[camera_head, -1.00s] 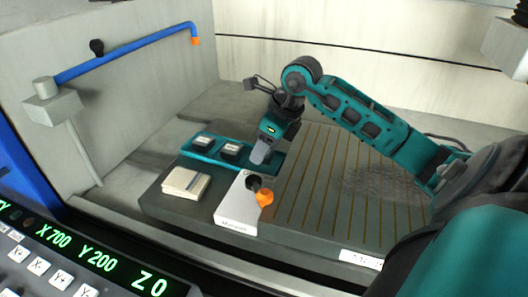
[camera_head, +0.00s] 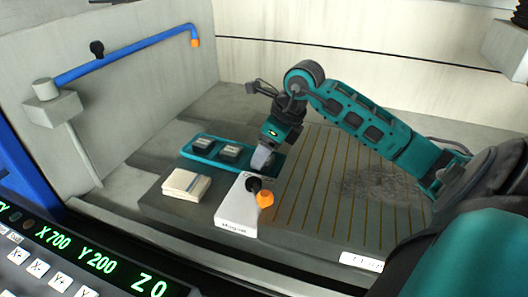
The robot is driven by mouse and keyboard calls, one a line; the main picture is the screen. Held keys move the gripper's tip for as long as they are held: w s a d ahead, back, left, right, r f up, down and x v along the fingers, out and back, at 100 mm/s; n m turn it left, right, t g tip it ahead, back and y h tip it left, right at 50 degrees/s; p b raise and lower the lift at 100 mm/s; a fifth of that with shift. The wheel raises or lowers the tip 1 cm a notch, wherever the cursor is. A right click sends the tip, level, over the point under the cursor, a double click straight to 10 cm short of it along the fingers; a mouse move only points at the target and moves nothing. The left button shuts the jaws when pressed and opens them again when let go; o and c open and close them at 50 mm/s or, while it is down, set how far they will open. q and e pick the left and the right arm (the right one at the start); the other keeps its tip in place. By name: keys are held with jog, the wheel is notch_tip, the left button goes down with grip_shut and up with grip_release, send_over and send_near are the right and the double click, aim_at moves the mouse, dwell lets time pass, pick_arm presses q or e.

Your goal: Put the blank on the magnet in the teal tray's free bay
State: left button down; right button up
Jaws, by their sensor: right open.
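The teal tray (camera_head: 206,155) lies on the dark grey block, with grey blanks in its left bay (camera_head: 203,143) and middle bay (camera_head: 231,150). My right gripper (camera_head: 262,162) is open and points down at the tray's right end. It hides that bay, and I cannot tell whether a blank lies between or under its fingers. The white magnet (camera_head: 236,210), labelled on its front, stands just in front of the tray. Its visible top shows no blank. A black and orange lever (camera_head: 264,198) sits at its right side. My left gripper is not in view.
A folded cream cloth or pad (camera_head: 186,184) lies left of the magnet. A grooved plate (camera_head: 335,190) extends to the right. A blue pipe (camera_head: 125,54) with an orange tip is on the left wall. A control panel (camera_head: 85,250) fills the lower left.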

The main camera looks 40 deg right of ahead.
jog(key=v, duration=1.1)
